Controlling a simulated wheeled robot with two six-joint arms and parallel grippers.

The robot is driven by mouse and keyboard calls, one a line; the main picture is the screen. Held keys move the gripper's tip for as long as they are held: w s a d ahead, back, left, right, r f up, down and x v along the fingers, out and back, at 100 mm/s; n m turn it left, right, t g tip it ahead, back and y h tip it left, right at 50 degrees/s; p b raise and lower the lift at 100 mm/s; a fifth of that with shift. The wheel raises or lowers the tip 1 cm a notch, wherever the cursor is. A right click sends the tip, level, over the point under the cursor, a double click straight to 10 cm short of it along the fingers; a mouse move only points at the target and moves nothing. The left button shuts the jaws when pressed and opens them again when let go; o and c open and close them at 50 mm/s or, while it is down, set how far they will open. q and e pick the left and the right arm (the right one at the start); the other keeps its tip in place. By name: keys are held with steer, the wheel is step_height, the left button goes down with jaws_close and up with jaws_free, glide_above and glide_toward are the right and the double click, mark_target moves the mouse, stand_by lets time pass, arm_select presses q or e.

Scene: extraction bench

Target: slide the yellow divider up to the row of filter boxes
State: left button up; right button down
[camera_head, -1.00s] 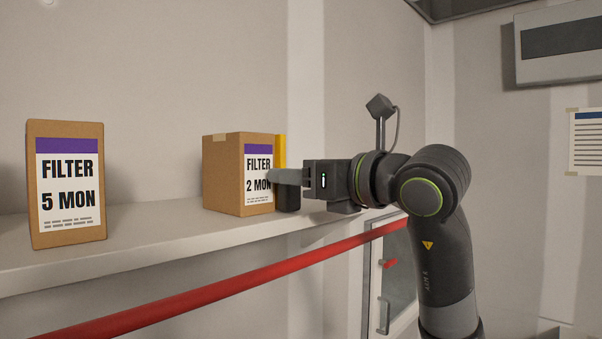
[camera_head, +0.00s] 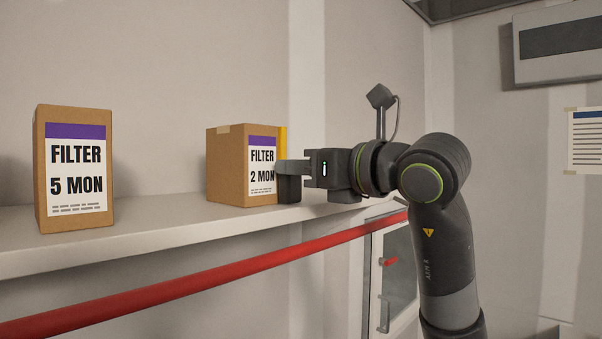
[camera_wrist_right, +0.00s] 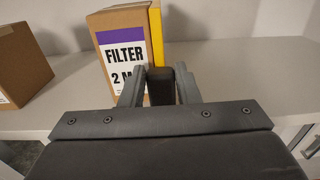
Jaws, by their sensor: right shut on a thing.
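The yellow divider (camera_head: 283,144) stands upright on the shelf, at the right side of the box marked FILTER 2 MON (camera_head: 228,165). It also shows in the right wrist view (camera_wrist_right: 156,35), with no clear gap to the box. A dark upright block (camera_wrist_right: 159,86), seemingly the divider's grip, stands in front of its yellow edge. My right gripper (camera_head: 288,180) is shut on this dark block, with a finger on each side in the wrist view (camera_wrist_right: 159,88). The box marked FILTER 5 MON (camera_head: 78,170) stands farther left. My left gripper is not in view.
The pale shelf (camera_head: 160,228) is bare between the two boxes, and also right of the divider in the wrist view. A red rail (camera_head: 200,285) runs along below the shelf front. The back wall (camera_head: 200,60) is close behind the boxes.

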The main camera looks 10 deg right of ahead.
steer(key=c, duration=1.1)
jaws_free()
steer(key=shift+d, duration=0.1)
steer(key=shift+b+v, duration=3.95)
steer(key=shift+v, duration=4.75)
steer(key=shift+w, duration=0.1)
